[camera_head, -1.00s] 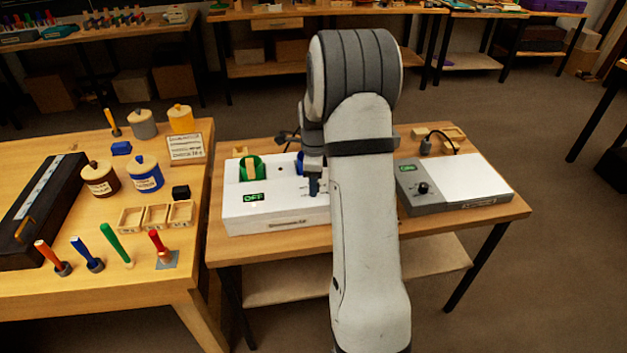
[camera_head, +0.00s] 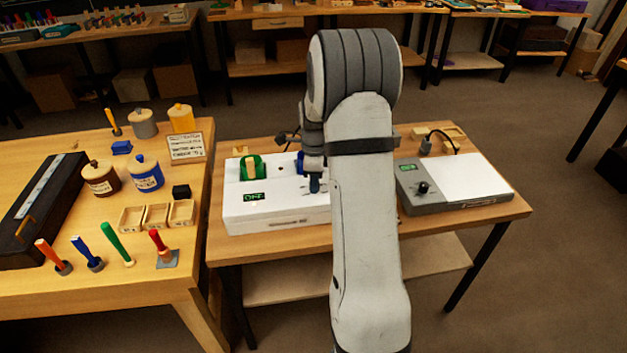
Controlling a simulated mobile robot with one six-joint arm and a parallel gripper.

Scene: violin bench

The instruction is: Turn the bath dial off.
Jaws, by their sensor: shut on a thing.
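The bath is a white box (camera_head: 275,212) on the middle table, with a small green display (camera_head: 254,197) on its top whose lettering is not clear now. A green pot (camera_head: 241,169) sits in its left part, and a blue one (camera_head: 301,162) shows partly behind my gripper. My gripper (camera_head: 315,187) points down at the right part of the bath's top and is shut on the dial there. The dial itself is hidden by the fingers, so its angle cannot be seen. My arm covers the bath's right end.
A grey and white device (camera_head: 460,187) with a black knob (camera_head: 423,188) and green display stands right of my arm. The left table (camera_head: 120,290) holds jars, small trays, colored-handled tools and a dark case. Floor is open at the right.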

